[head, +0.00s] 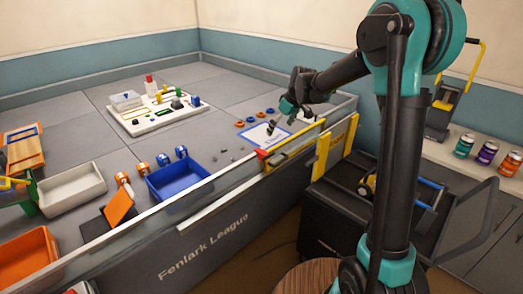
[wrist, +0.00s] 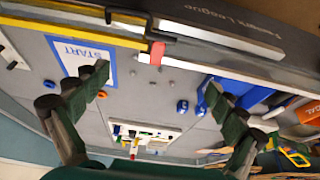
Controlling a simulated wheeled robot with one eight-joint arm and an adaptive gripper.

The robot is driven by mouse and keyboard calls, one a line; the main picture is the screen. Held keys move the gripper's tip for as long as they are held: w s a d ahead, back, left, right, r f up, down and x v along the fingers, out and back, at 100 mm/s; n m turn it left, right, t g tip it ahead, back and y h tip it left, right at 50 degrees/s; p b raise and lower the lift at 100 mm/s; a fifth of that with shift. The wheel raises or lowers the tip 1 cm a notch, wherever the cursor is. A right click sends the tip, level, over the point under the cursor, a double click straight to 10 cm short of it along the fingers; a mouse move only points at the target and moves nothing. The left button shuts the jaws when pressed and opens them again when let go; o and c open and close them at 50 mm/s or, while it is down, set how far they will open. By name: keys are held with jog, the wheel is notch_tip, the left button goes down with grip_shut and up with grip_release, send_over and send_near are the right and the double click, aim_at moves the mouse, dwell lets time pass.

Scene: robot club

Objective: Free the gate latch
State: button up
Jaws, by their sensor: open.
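The red latch piece (head: 262,154) sits on the top edge of the arena's front wall, at the left end of a yellow bar (head: 293,139). In the wrist view, the red piece (wrist: 157,54) is at the top middle, at the end of the yellow bar (wrist: 80,33). My gripper (head: 281,125) is open and empty above the arena floor, behind the wall. In the wrist view, my gripper's two fingers (wrist: 158,85) are spread wide, with the red piece beyond the gap between them. I see no contact with the latch.
A blue-bordered START sheet (head: 266,136) lies behind the bar. A blue bin (head: 180,182) and a white tray (head: 72,190) stand to the left. A white board with coloured pieces (head: 155,113) lies farther back. A yellow bracket (head: 336,147) hangs on the wall's right end. Small grey bits lie on the floor.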

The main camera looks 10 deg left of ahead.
aim_at(267, 155)
jog(key=x, duration=1.6)
jog(key=shift+f, duration=0.4)
jog(key=c, duration=1.7)
jog(key=shift+r, duration=0.15)
